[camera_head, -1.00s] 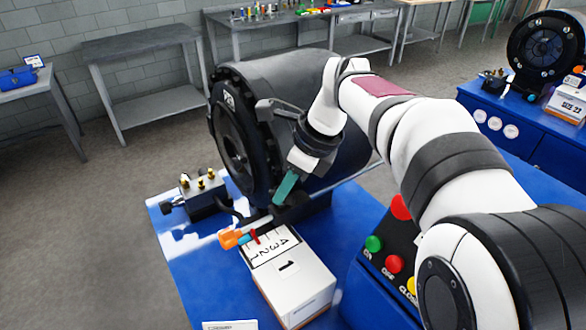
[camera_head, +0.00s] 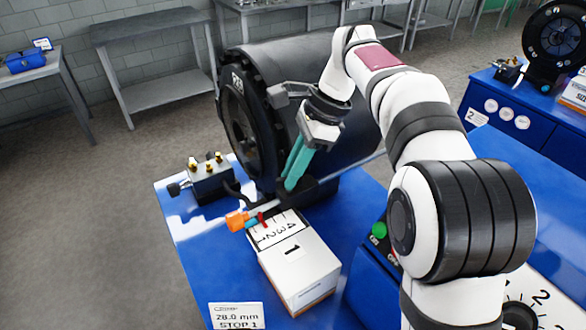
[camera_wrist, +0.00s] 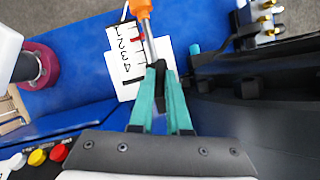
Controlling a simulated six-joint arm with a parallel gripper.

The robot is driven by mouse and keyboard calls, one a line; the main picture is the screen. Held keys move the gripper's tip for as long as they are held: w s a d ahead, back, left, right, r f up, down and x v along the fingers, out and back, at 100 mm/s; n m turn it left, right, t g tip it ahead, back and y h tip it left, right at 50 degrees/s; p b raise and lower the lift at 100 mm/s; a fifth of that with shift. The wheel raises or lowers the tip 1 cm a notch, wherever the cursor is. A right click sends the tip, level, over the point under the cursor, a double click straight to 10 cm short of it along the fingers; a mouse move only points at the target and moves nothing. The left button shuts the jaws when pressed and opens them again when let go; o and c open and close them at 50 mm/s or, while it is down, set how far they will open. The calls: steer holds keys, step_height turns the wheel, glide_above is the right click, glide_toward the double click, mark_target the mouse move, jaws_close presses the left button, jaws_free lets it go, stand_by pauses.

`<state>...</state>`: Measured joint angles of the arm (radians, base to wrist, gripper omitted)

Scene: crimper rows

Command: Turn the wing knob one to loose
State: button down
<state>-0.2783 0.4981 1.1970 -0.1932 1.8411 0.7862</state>
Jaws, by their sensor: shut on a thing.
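My gripper (camera_head: 290,186) points down at the inner end of a pale metal rod (camera_head: 262,208), beside the large black crimper (camera_head: 300,100). In the wrist view its two teal fingers (camera_wrist: 160,72) are shut on a small dark part at the rod, which looks like wing knob one (camera_wrist: 159,84). The fingers hide most of this part, and its turn angle cannot be read. An orange block (camera_head: 237,220) is on the rod's outer end. A red marker (camera_head: 262,219) lies over the 1-to-4 scale on the white box (camera_head: 298,266) marked 1.
A valve block with brass fittings (camera_head: 208,180) stands left of the crimper. A card reading 28.0 mm STOP 1 (camera_head: 237,316) is at the front of the blue bench (camera_head: 190,250). A button panel with a green button (camera_head: 379,230) is right of the box.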

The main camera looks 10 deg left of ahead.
steer(key=shift+w+n+g+h, duration=0.15)
steer(key=shift+n+g+h, duration=0.35)
steer(key=shift+n, duration=1.3)
steer(key=c, duration=0.9)
jaws_free()
